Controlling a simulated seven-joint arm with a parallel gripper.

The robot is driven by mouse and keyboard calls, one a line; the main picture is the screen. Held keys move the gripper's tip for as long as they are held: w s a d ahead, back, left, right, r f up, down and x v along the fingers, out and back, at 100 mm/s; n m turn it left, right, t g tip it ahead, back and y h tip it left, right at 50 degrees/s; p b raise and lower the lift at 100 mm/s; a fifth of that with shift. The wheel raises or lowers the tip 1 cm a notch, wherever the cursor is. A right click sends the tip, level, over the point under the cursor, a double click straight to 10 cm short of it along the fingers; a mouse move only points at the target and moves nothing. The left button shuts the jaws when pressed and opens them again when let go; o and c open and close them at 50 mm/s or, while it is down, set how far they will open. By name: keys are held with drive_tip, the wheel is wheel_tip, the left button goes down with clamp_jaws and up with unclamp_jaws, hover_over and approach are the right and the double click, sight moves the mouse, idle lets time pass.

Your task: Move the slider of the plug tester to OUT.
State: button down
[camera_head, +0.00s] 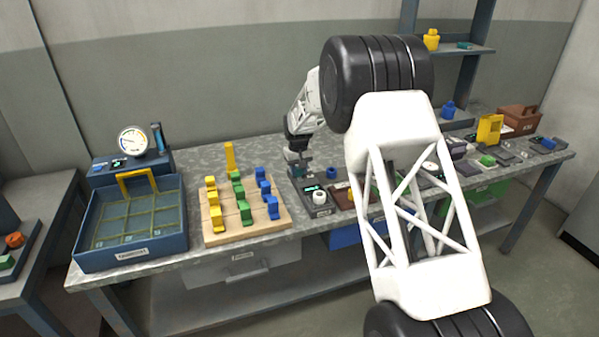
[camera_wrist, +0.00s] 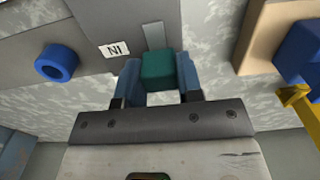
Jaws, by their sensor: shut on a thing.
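The plug tester (camera_head: 318,209) is a dark grey box on the bench with a small lit display and a white round part on top. Its grey panel (camera_wrist: 100,20) fills the top of the wrist view, with a white label reading IN upside down. The teal slider block (camera_wrist: 158,72) sits beside that label, at the near end of a lighter strip (camera_wrist: 154,35). My gripper (camera_wrist: 158,80) has a finger on each side of the block and is shut on it. In the head view my gripper (camera_head: 298,166) is low at the tester's back edge. No OUT label is visible.
A wooden board (camera_head: 247,228) with yellow, green and blue blocks stands left of the tester. A blue ring (camera_wrist: 56,62) is close to the gripper. A blue tray (camera_head: 130,250) and gauge (camera_head: 132,141) are farther left. My arm hides part of the right side.

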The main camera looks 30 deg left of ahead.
drive_tip(key=shift+w+a, duration=1.15)
drive_tip(key=shift+w, duration=0.05)
drive_tip(key=c, duration=0.8)
unclamp_jaws()
drive_tip(key=shift+o, duration=0.2)
drive_tip(key=shift+r, duration=0.15)
wheel_tip(320, 180, up, 8)
drive_tip(key=shift+f, duration=0.25)
drive_tip(key=shift+r, duration=0.1)
